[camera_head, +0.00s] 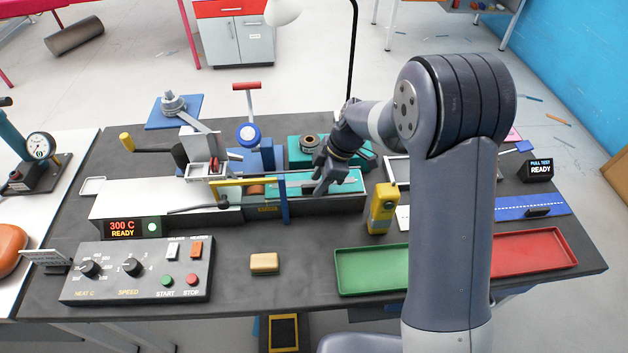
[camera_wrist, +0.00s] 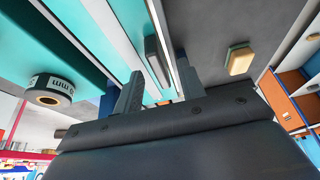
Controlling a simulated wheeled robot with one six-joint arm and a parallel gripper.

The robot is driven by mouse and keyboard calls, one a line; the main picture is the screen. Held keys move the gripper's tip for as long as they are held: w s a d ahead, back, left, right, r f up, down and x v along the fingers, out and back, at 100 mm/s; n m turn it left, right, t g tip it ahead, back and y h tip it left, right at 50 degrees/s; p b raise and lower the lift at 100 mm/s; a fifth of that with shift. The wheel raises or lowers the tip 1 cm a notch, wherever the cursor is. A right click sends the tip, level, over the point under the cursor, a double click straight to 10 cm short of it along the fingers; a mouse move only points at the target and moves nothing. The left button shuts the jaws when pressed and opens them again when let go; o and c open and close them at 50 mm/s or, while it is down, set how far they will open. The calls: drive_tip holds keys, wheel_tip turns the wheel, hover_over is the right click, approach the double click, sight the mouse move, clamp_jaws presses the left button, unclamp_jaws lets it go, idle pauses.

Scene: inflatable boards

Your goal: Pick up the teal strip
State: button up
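The teal strip (camera_head: 293,183) lies flat along the bed of the welding machine in the head view, partly behind a blue post and a yellow bar. Teal bands (camera_wrist: 133,27) also run diagonally through the wrist view, beside a white band. My gripper (camera_head: 326,182) is low over the right part of the strip. In the wrist view my gripper (camera_wrist: 158,84) has its two fingers apart, with teal and a grey block showing between and beyond them. Nothing is visibly held. Whether the fingers touch the strip cannot be told.
A yellow handheld tool (camera_head: 381,208) stands just right of the machine. A green tray (camera_head: 372,287) and a red tray (camera_head: 536,252) lie at the table's front right. A tan block (camera_head: 264,263) sits beside the control box (camera_head: 140,268).

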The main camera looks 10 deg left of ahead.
drive_tip(key=shift+a+f, duration=0.25)
drive_tip(key=shift+f, duration=0.45)
drive_tip(key=shift+c, duration=0.2)
clamp_jaws()
